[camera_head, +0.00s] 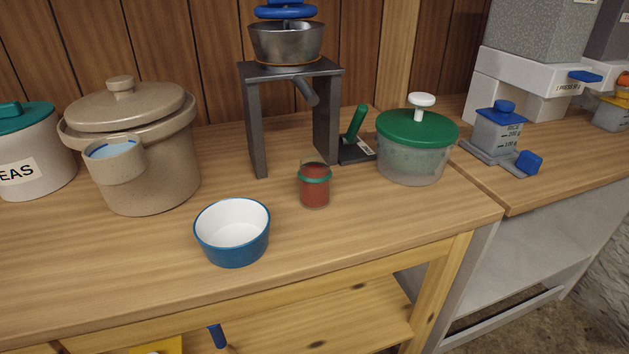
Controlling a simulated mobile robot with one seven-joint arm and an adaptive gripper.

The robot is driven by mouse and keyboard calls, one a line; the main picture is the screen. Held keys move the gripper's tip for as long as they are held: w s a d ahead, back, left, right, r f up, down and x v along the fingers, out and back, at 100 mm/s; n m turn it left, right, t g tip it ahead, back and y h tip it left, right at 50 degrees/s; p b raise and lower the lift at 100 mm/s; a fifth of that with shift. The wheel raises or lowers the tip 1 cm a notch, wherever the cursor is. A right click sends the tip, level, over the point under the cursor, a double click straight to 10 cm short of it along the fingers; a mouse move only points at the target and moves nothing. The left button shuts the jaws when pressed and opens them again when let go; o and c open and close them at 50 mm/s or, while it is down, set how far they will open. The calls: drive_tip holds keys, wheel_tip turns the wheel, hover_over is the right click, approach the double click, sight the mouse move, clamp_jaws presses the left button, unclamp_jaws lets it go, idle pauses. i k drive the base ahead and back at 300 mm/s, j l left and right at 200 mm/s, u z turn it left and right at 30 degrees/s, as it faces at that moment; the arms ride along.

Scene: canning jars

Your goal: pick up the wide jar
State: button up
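A small glass jar (314,191) with red contents and a green band stands upright near the middle of the wooden table (130,270). A wider, low container (411,163) of frosted clear material, with a green lid and white knob, stands to its right and farther back. The pictures do not settle which of the two is the wide jar. Both stand free and fully in view. My gripper is not in view.
A blue bowl (233,247), white inside, stands front left of the red jar. A dark metal stand (254,125) with a bowl on top is behind it. A beige lidded crock (160,170) is at left. A green-handled tool (354,140) lies beside the stand. The table's front right is clear.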

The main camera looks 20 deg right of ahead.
sight(314, 174)
drive_tip(key=l+u, duration=0.2)
drive_tip(key=u, duration=0.2)
drive_tip(key=l+u, duration=0.2)
drive_tip(key=u, duration=0.25)
drive_tip(key=k+l+u, duration=0.15)
drive_tip(key=u, duration=0.25)
drive_tip(key=k+l+u, duration=0.2)
drive_tip(key=l, duration=0.3)
drive_tip(key=k+l+u, duration=0.2)
drive_tip(key=k+l, duration=0.55)
drive_tip(key=i, duration=0.5)
